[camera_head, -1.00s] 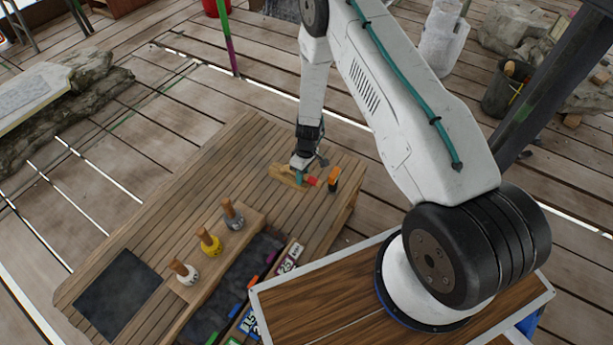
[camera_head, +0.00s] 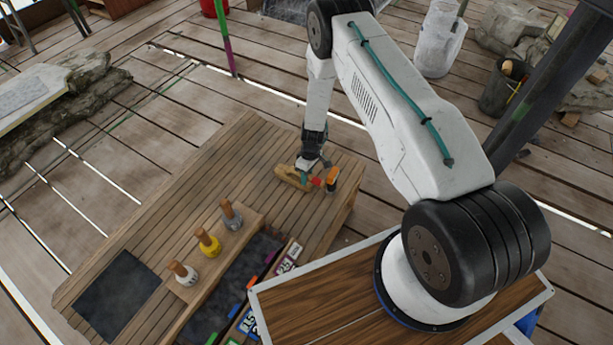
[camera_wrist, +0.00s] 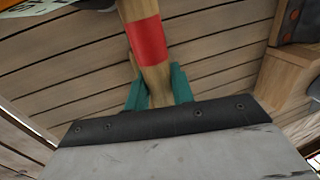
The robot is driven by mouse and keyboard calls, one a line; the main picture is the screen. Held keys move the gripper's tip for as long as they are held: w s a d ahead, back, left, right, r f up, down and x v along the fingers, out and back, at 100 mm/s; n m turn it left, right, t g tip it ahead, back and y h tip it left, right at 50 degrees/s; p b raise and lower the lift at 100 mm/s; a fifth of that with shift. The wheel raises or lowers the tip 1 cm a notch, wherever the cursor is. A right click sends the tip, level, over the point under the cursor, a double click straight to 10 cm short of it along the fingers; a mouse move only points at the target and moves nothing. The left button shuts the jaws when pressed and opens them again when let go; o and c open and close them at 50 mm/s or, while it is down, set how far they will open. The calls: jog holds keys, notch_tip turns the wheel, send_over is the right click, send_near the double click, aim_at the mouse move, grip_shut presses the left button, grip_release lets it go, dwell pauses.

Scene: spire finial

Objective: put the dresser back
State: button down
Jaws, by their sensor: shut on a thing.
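The dresser (camera_head: 291,177) is a pale wooden tool with a red band on its handle, near the far right part of the wooden bench (camera_head: 200,180). My gripper (camera_head: 306,171) is at its handle. In the wrist view the teal fingers of my gripper (camera_wrist: 159,90) close on both sides of the wooden handle of the dresser (camera_wrist: 138,12), below the red band. The rest of the dresser is hidden in the wrist view. I cannot tell whether it is clear of the bench top.
An orange and black item (camera_head: 332,179) stands close to the dresser's right. Three wooden-handled tools (camera_head: 208,243) stand in a wooden rack beside a dark-lined trough (camera_head: 225,295) with coloured tags. A dark square mat (camera_head: 118,297) lies at the near left. The bench's middle is clear.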

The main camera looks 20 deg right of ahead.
jog(key=c, duration=1.2)
grip_release()
notch_tip(320, 180, up, 29)
jog(key=w+d+m, duration=0.1)
jog(key=w, duration=0.1)
jog(key=s+a+r+m+t, duration=0.1)
jog(key=s+r, duration=0.2)
jog(key=r, duration=0.6)
jog(key=s+r+m, duration=0.1)
jog(key=s+r, duration=0.2)
jog(key=r, duration=0.6)
jog(key=s+r+m, duration=0.1)
jog(key=s+r, duration=0.4)
jog(key=s, duration=0.5)
jog(key=s+r+m+t+h, duration=0.1)
jog(key=s+r, duration=0.5)
jog(key=s, duration=0.4)
jog(key=s+r+m+h, duration=0.1)
jog(key=s+r, duration=0.4)
jog(key=s, duration=0.5)
jog(key=shift+r+m+t, duration=0.15)
jog(key=shift+m+t, duration=0.25)
jog(key=shift+m, duration=0.2)
